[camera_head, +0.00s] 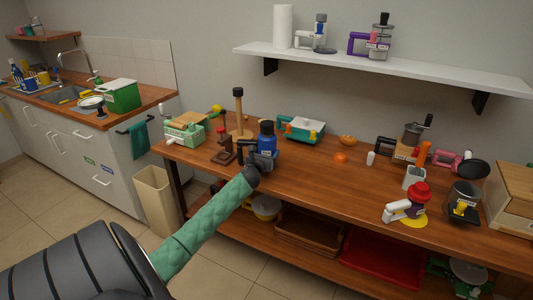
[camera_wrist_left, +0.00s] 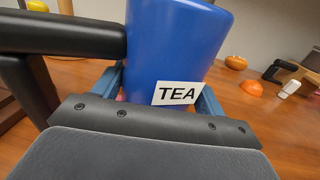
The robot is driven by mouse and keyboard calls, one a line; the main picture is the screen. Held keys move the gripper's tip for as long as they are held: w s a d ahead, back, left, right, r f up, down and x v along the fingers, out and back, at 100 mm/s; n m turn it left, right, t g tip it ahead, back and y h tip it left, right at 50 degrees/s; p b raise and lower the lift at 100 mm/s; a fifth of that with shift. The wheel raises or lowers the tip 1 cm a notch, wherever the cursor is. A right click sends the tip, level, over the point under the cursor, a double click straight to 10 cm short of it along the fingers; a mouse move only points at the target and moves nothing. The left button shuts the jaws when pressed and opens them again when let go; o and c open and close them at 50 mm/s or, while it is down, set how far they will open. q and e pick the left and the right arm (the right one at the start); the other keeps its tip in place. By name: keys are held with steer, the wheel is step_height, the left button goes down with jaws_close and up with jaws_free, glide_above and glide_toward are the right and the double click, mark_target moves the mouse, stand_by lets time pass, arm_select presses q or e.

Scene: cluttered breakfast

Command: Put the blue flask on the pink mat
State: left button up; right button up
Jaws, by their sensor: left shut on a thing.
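The blue flask (camera_head: 267,138) is upright at the back left of the wooden table. In the left wrist view the blue flask (camera_wrist_left: 175,45) fills the upper middle, with a white label reading TEA. My left gripper (camera_head: 262,160) is shut on it, with a finger on each side of its lower body. Whether its base touches the table is hidden by the gripper. My right gripper is not in view.
A brown stand (camera_head: 223,148) and a green toaster-like box (camera_head: 186,130) are left of the flask. A teal and white appliance (camera_head: 301,129) is behind it to the right. An orange half (camera_head: 340,157) lies farther right. The table's front middle (camera_head: 320,185) is clear.

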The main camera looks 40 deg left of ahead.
arm_select(q)
steer(key=o, duration=1.3)
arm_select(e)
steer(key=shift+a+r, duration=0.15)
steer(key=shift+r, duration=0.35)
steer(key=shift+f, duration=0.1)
